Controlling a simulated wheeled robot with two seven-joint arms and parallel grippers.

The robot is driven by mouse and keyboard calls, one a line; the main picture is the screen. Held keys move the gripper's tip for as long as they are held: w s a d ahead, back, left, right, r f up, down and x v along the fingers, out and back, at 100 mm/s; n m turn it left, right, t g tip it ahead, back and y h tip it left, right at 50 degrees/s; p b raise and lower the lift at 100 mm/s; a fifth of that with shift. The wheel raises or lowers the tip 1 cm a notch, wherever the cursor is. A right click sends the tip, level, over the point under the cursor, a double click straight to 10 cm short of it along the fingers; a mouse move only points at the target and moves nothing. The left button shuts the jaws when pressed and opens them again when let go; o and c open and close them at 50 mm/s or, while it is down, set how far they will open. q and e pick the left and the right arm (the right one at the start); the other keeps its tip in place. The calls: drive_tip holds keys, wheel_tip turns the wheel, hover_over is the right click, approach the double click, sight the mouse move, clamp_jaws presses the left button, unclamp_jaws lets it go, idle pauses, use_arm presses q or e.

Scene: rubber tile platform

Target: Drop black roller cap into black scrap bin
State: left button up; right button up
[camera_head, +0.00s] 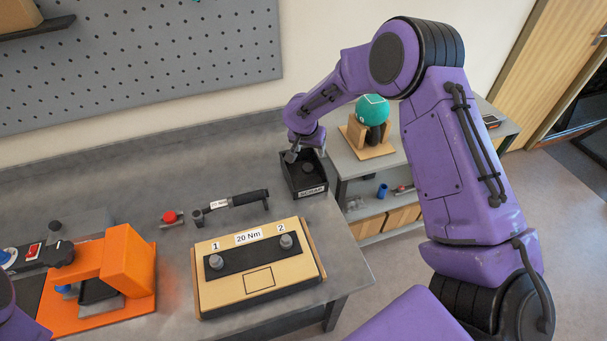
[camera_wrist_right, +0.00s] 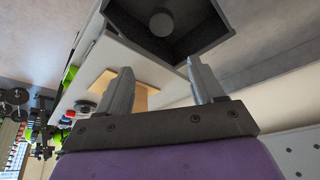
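The black scrap bin (camera_head: 312,193) with a "SCRAP" label stands at the right end of the workbench. It also shows at the top of the right wrist view (camera_wrist_right: 208,42). A round dark grey piece (camera_wrist_right: 162,22), which looks like the roller cap, lies inside the bin, clear of my fingers. My right gripper (camera_head: 291,156) is at the bin's left rim in the head view. Its two fingers (camera_wrist_right: 160,86) are apart with nothing between them. Of my left arm only a purple part shows at the lower left; its gripper is out of view.
A "20 Nm" board (camera_head: 258,282) with two knobs lies in front of the bin. A torque wrench (camera_head: 235,202), a red-ended part (camera_head: 171,217) and an orange fixture (camera_head: 128,262) are to the left. A side shelf with a green ball (camera_head: 372,109) stands behind right.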

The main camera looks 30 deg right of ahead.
drive_tip(key=b+v, duration=0.3)
drive_tip(key=v, duration=0.7)
drive_tip(key=shift+r, duration=0.2)
drive_tip(key=shift+s+a, duration=0.1)
drive_tip(key=shift+s, duration=0.05)
